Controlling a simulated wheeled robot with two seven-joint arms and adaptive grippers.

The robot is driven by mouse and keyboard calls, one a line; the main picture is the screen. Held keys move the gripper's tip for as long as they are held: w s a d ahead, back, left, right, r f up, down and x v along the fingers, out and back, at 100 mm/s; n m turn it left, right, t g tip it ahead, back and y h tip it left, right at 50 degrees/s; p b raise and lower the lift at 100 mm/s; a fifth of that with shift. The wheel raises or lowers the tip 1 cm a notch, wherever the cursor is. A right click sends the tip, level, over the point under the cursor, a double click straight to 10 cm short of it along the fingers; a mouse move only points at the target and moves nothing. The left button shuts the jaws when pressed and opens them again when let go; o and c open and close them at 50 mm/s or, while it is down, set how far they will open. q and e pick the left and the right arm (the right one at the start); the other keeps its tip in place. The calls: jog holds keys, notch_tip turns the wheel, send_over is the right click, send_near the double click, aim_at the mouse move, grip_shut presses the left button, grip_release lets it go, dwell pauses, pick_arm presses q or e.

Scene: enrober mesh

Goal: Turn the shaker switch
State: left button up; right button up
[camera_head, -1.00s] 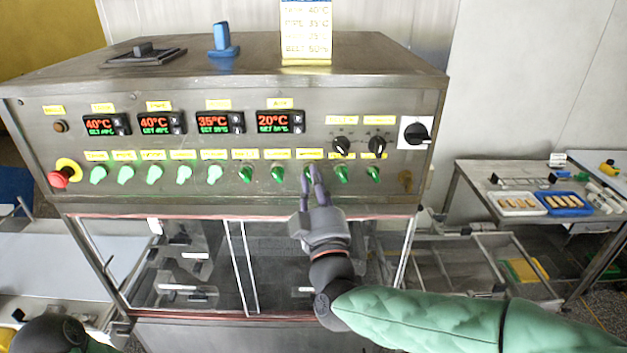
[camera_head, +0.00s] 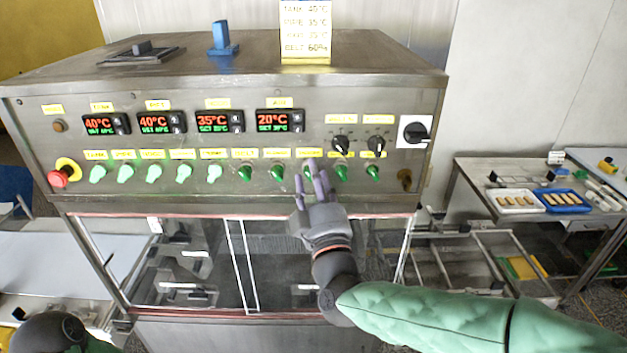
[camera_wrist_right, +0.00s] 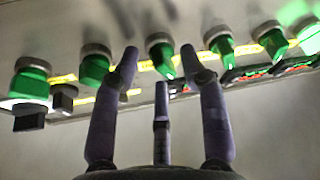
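A row of green switches runs along the steel control panel (camera_head: 228,190); the yellow labels over them are too small to read surely. My right gripper (camera_head: 312,184) is in front of the right part of this row, close below one green switch (camera_head: 309,171); I cannot tell by its label whether this is the shaker switch. In the right wrist view, the three fingers of the right gripper (camera_wrist_right: 160,70) are spread and empty. A green switch (camera_wrist_right: 160,54) shows between the two outer fingertips; contact is not clear. My left gripper is out of view.
Black knobs (camera_head: 341,145) and a larger black rotary switch (camera_head: 416,133) sit up and right of the hand. A red emergency stop (camera_head: 60,178) is at the far left. Temperature displays (camera_head: 219,122) line the upper panel. A table with trays (camera_head: 515,201) stands right.

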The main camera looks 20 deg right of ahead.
jog(key=shift+f, duration=0.1)
jog(key=v, duration=1.2)
